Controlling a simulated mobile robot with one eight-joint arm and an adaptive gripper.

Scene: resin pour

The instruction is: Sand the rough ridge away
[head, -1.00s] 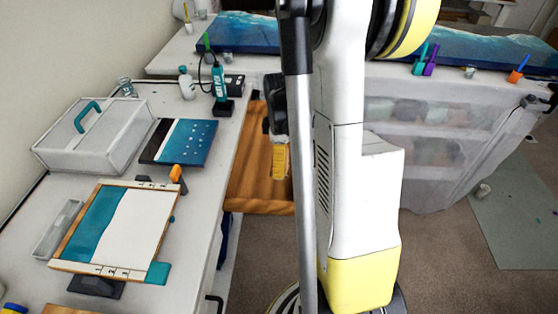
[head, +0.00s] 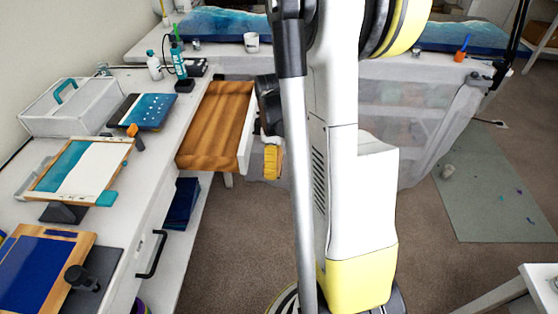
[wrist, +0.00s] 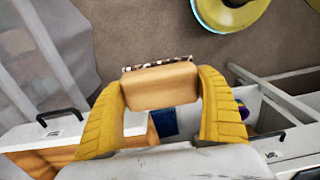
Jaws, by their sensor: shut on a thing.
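My gripper (wrist: 160,84) is shut on a tan sanding block (wrist: 160,88), held between its two yellow fingers in the wrist view. A dark speckled strip shows along the block's far edge. In the head view, my gripper (head: 272,162) hangs over the floor, right of the bench and apart from every panel; the block cannot be made out there. On the bench lie a teal-and-white panel (head: 85,168), tilted on a dark stand, and a dark blue panel (head: 35,268) in a wooden frame at front left. The rough ridge cannot be made out in either view.
A grey toolbox (head: 62,108), a small blue panel (head: 143,110) and bottles stand farther back. A white table corner (head: 540,285) is at lower right. The carpet around me is mostly clear.

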